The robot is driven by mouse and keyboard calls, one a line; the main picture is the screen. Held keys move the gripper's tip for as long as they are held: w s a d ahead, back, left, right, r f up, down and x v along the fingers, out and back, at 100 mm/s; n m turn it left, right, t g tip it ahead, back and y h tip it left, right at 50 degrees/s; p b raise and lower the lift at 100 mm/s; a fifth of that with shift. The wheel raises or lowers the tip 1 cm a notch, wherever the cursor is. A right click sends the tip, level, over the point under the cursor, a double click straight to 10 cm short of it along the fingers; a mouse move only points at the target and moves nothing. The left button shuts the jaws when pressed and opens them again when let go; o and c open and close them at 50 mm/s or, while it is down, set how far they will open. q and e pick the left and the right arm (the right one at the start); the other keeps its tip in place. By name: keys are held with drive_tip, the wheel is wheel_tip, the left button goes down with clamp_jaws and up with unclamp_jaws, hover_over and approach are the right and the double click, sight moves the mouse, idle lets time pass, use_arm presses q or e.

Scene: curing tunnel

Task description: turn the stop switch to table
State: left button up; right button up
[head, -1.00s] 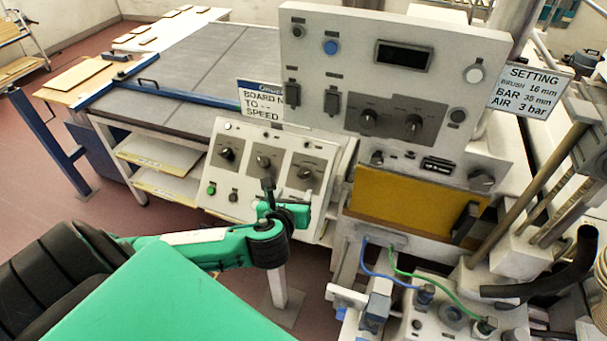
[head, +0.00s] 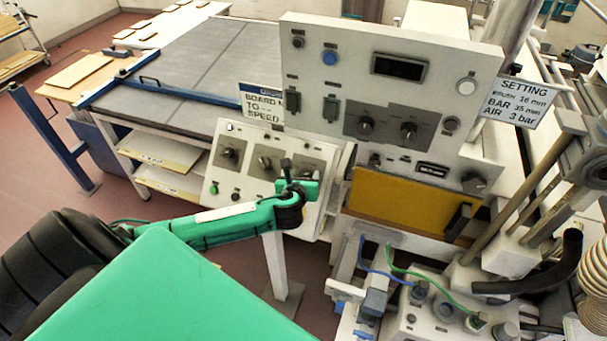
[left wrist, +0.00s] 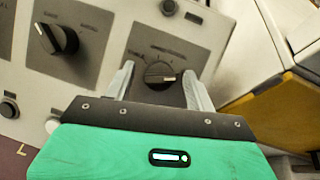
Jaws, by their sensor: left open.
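The lower sloping control panel (head: 214,197) carries a row of three black rotary knobs. The left knob (head: 229,153) and the middle knob (head: 265,163) show in the head view; my left gripper (head: 287,170) hides most of the right one. In the left wrist view, the right-hand knob (left wrist: 160,74) sits between the two open fingers (left wrist: 160,85), apart from them as far as I can tell. Its scale marks and lettering are too small to read, so I cannot confirm it is the stop switch. The neighbouring knob (left wrist: 55,38) lies to the left.
An upright panel (head: 300,75) with a dark display and more knobs stands behind to the right. A yellow panel (head: 400,205) is below it. A grey-topped table (head: 200,60) with a blue rail lies at the back left. Hoses and valves fill the lower right.

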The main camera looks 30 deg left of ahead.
use_arm(q)
drive_tip(key=shift+c, duration=0.4)
drive_tip(key=c, duration=0.9)
drive_tip(key=shift+o, duration=0.2)
